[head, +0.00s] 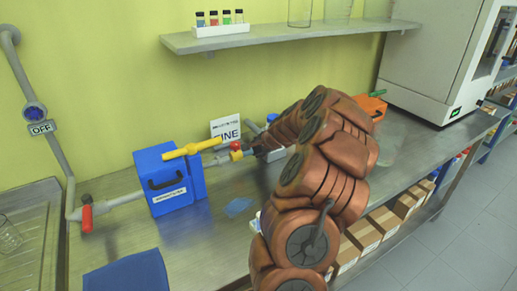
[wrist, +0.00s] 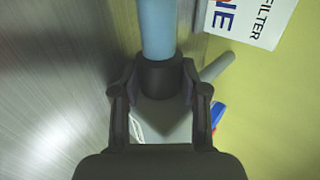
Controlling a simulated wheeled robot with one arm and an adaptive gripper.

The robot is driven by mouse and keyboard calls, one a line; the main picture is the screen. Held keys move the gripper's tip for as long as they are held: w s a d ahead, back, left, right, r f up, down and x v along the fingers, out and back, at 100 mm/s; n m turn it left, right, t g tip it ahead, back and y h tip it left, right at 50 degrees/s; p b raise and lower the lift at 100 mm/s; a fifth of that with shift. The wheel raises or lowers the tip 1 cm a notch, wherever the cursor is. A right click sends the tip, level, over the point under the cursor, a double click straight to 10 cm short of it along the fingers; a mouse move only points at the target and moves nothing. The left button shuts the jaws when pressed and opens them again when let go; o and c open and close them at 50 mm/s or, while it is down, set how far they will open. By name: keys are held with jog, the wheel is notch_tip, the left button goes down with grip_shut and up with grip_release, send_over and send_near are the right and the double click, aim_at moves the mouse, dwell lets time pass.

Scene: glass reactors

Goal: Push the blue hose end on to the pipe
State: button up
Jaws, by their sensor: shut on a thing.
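In the wrist view a light blue hose (wrist: 157,28) runs up from a black cuff (wrist: 158,76). My gripper (wrist: 159,72) is shut on this cuff, one finger on each side. In the head view my gripper (head: 256,147) is by the wall, just right of a small red and yellow fitting (head: 236,152). A grey pipe (head: 218,160) runs from the blue box to this fitting. My arm hides much of the area around the gripper, and I cannot tell whether the hose touches the pipe.
A blue box (head: 168,190) with a yellow handle (head: 190,149) stands left of the gripper. A white sign (head: 226,128) stands behind. A red valve handle (head: 86,214) is on the pipe at left. An orange case (head: 370,107) is at right. A shelf (head: 290,34) hangs above.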

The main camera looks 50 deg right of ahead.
jog(key=shift+a, duration=0.1)
grip_shut()
jog(key=shift+w+a, duration=0.25)
jog(key=shift+a, duration=0.4)
jog(key=shift+w+a, duration=0.2)
jog(key=shift+a, duration=0.5)
jog(key=shift+w+a, duration=0.25)
jog(key=shift+a, duration=0.4)
jog(key=o, duration=1.3)
grip_release()
jog(key=v, duration=1.2)
